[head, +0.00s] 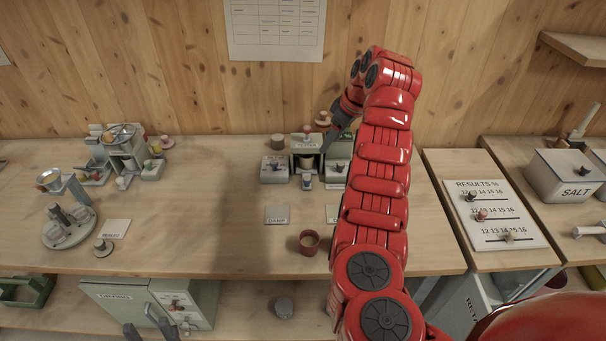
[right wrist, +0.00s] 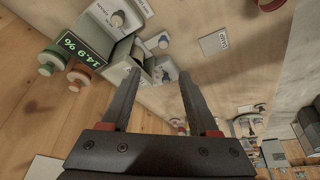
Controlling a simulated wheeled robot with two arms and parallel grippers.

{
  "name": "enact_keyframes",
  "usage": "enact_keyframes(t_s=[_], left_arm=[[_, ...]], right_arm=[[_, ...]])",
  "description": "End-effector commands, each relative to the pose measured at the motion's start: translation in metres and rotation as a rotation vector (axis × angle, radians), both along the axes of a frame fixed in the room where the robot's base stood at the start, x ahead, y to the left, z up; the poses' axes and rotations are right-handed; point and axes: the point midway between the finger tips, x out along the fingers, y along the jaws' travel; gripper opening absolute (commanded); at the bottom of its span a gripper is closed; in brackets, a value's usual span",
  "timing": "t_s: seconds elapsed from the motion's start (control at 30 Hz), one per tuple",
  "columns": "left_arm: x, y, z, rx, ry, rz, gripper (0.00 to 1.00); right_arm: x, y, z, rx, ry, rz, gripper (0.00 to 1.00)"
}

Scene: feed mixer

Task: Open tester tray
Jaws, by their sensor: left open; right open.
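The tester (head: 306,144) is a small grey-green box with a labelled top and a knob, at the back middle of the bench. It also shows in the right wrist view (right wrist: 92,38), with a green readout of 14.9 %. A small pale piece (head: 307,182) stands at its front; I cannot tell whether it is the tray handle. My right gripper (head: 333,136) is at the tester's right side, partly hidden by its wrist. In the right wrist view the gripper (right wrist: 160,74) is open, with nothing clearly held. My left gripper (head: 148,332) is open and low, before the cabinet.
Grey boxes (head: 274,169) flank the tester. A red cup (head: 309,242) and a DAMP card (head: 277,215) are on the bench in front. A results board (head: 492,213) and a salt box (head: 570,177) are at right.

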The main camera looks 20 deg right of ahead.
Motion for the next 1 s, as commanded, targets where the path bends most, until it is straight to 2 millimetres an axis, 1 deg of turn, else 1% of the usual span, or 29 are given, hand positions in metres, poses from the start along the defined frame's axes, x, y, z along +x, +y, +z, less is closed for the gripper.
enact_keyframes(t_s=[0.03,0.17,0.23,0.37,0.47,0.57,0.73,0.9,1.0], left_arm=[[0.000,0.000,-0.008,0.000,0.000,0.000,0.50],[0.000,0.000,-0.010,0.000,0.000,0.000,0.50],[-0.001,0.000,-0.011,0.000,0.000,0.000,0.50],[-0.001,0.000,-0.016,0.000,0.000,0.000,0.50],[0.000,0.000,-0.013,0.000,0.000,0.000,0.50],[0.000,0.000,-0.004,0.000,0.000,0.000,0.50],[0.000,0.000,0.008,0.000,0.000,0.000,0.50],[0.000,0.000,0.014,0.000,0.000,0.000,0.50],[0.000,0.000,0.015,0.000,0.000,0.000,0.50]], right_arm=[[-0.002,0.001,-0.006,0.006,0.004,0.004,0.61],[-0.003,0.002,-0.010,0.010,0.012,0.010,0.61],[-0.001,0.002,-0.016,0.005,0.013,0.008,0.61],[0.004,0.006,-0.036,0.010,0.014,0.009,0.61],[0.010,0.014,-0.058,0.010,0.019,0.011,0.61],[0.018,0.022,-0.075,0.012,0.016,0.011,0.61],[0.029,0.032,-0.114,0.013,0.018,0.011,0.61],[0.038,0.037,-0.141,0.014,0.016,0.009,0.61],[0.043,0.039,-0.149,0.018,0.011,0.005,0.61]])
